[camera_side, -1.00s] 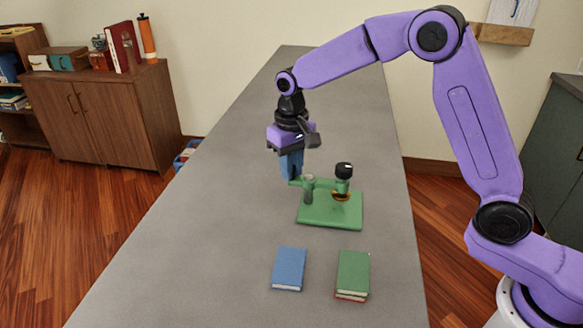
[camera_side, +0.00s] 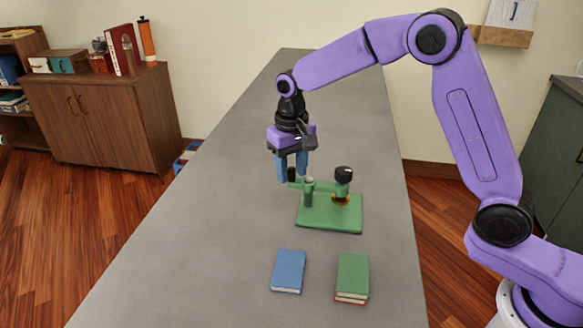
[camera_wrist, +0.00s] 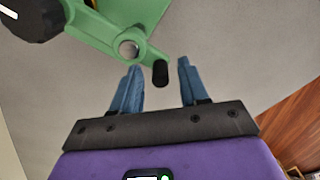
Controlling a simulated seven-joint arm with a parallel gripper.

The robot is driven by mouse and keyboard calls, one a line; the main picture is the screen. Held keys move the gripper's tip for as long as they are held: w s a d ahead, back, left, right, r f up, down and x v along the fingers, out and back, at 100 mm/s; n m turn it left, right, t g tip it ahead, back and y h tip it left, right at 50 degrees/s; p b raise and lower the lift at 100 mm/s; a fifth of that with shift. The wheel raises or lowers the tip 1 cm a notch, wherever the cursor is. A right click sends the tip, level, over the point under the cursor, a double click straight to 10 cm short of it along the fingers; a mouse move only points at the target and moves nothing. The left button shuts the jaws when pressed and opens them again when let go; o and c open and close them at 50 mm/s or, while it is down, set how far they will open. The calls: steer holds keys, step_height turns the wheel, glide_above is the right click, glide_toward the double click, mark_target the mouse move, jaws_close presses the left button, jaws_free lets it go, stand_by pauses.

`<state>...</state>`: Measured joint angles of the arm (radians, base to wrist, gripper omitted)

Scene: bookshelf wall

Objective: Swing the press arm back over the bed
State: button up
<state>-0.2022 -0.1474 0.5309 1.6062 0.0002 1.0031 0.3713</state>
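The press has a flat green bed (camera_side: 330,222) on the grey table. A grey-green post (camera_side: 308,195) stands at the bed's left side. The green press arm (camera_side: 325,184) crosses the post's top; its black-knobbed head (camera_side: 343,173) is at the right, above the back of the bed, with a brass-coloured ring (camera_side: 341,198) below. A short black handle peg (camera_wrist: 160,73) is on the arm's other end. My gripper (camera_side: 291,180) is open, its blue fingers either side of this peg. The wrist view shows gaps between both fingertips and the peg.
A blue book (camera_side: 288,271) and a stack of green and red books (camera_side: 352,278) lie on the table in front of the press. The table (camera_side: 210,225) is clear to the left and behind. A wooden cabinet (camera_side: 105,120) stands apart at the left.

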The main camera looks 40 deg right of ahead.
step_height(320, 180, up, 17)
steer(key=shift+r, duration=0.2)
stand_by(0.5)
steer(key=shift+s, duration=0.15)
steer(key=s+d+f+n, duration=0.3)
steer(key=s+f+n, duration=0.1)
steer(key=s, duration=0.7)
steer(key=s+d+f+n, duration=0.4)
steer(key=s+f, duration=0.1)
steer(key=s, duration=0.7)
steer(key=s+d+f+n, duration=0.4)
steer(key=s+f, duration=0.1)
steer(key=s, duration=0.7)
steer(key=shift+d+n, duration=0.25)
steer(key=shift+n, duration=0.15)
